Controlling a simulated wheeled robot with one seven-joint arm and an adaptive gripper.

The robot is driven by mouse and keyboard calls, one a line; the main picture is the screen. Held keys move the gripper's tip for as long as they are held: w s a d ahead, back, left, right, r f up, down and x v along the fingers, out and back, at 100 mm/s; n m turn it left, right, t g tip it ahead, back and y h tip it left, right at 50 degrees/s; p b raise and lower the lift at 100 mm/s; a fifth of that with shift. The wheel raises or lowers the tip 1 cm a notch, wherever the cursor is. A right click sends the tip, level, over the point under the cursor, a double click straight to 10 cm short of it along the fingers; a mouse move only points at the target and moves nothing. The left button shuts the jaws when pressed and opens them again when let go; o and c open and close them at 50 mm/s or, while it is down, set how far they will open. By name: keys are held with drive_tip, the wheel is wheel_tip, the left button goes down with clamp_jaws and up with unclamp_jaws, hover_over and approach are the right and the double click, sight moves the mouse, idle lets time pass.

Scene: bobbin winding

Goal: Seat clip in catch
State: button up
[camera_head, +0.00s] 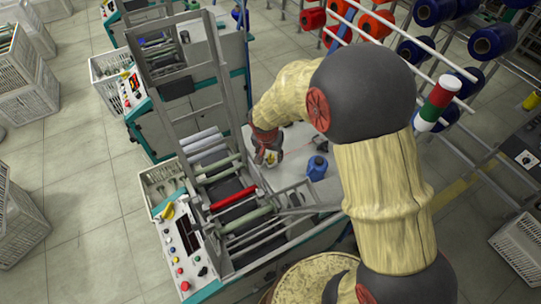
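My gripper (268,157) hangs at the end of my tan and black arm, over the work surface of the near winding machine (225,195). It is just right of the machine's rollers. A small pale yellow patch shows at the fingertips, but I cannot tell if it is the clip or part of the gripper. Whether the fingers are open or shut is too small to see. I cannot make out the clip or its catch for certain. My arm covers the right part of the machine's surroundings.
A control panel (182,240) is at the front left. Racks of red spools (375,24) and blue spools (493,41) stand behind.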

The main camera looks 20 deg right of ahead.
drive_tip(key=v, duration=1.2)
